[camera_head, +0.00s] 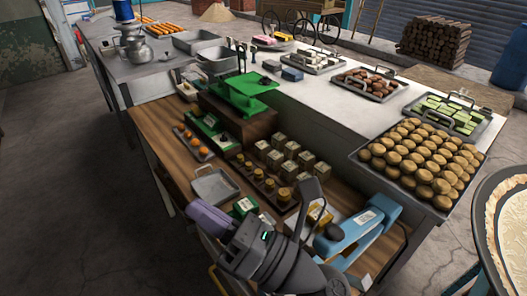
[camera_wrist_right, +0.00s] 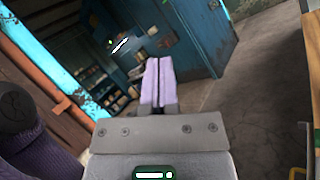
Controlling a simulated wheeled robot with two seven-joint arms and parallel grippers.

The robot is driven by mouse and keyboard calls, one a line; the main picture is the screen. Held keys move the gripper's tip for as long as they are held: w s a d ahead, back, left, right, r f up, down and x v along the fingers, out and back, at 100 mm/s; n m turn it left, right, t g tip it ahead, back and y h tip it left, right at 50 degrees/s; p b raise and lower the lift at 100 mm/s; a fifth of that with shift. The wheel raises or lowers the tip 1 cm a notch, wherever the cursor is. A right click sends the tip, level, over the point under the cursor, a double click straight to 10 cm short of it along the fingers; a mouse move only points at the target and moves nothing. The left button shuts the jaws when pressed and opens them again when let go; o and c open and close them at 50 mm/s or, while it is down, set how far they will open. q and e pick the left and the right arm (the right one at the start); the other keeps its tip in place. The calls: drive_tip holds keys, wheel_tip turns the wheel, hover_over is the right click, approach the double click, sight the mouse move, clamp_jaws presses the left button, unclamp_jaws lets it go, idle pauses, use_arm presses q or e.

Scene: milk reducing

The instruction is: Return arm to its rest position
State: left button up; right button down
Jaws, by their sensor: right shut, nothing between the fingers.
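My right arm comes in from the bottom of the head view, with its dark wrist in front of the low wooden counter (camera_head: 150,124). My right gripper (camera_head: 209,219) has purple fingers and is at the front left edge of that counter, beside a small metal tray (camera_head: 213,186). In the right wrist view the two purple fingers of the right gripper (camera_wrist_right: 157,82) lie side by side, shut, with nothing between them. They point toward a blue door (camera_wrist_right: 190,35) and open floor, clear of any object. My left gripper does not show.
The wooden counter holds a green scale (camera_head: 243,92), several small jars and boxes, and a tray of orange items (camera_head: 193,143). A tray of round brown buns (camera_head: 420,160) stands on the white counter at right. A large round pan (camera_head: 487,250) is at far right. Floor at left is clear.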

drive_tip(key=w+d+m+t+h, duration=0.5)
drive_tip(key=d+m+t+h, duration=0.4)
drive_tip(key=m, duration=0.8)
drive_tip(key=d+f+m+g+h, duration=0.4)
drive_tip(key=d+f+m+h, duration=0.6)
drive_tip(key=m, duration=0.5)
drive_tip(key=s+d+f+m+g+h, duration=0.1)
drive_tip(key=s+d+f+m+g, duration=0.2)
drive_tip(key=s+f+m+g, duration=0.75)
drive_tip(key=s+f+n+g+b, duration=0.1)
drive_tip(key=s+f+b, duration=0.15)
drive_tip(key=f, duration=0.75)
drive_tip(key=s+f+g+b, duration=0.15)
drive_tip(key=f+b, duration=0.25)
drive_tip(key=f, duration=0.6)
drive_tip(key=s+f+n+b, duration=0.1)
drive_tip(key=s+f+b, duration=0.2)
drive_tip(key=f, duration=0.7)
drive_tip(key=s+d+f+b, duration=0.1)
drive_tip(key=s+f+b, duration=0.2)
drive_tip(key=s+f, duration=0.4)
drive_tip(key=s+d+f+g+b, duration=0.1)
drive_tip(key=s+f+b, duration=0.3)
drive_tip(key=f, duration=0.7)
drive_tip(key=s, duration=0.2)
drive_tip(key=shift+s+d+f, duration=0.25)
drive_tip(key=shift+s+d, duration=0.05)
drive_tip(key=shift+s, duration=0.1)
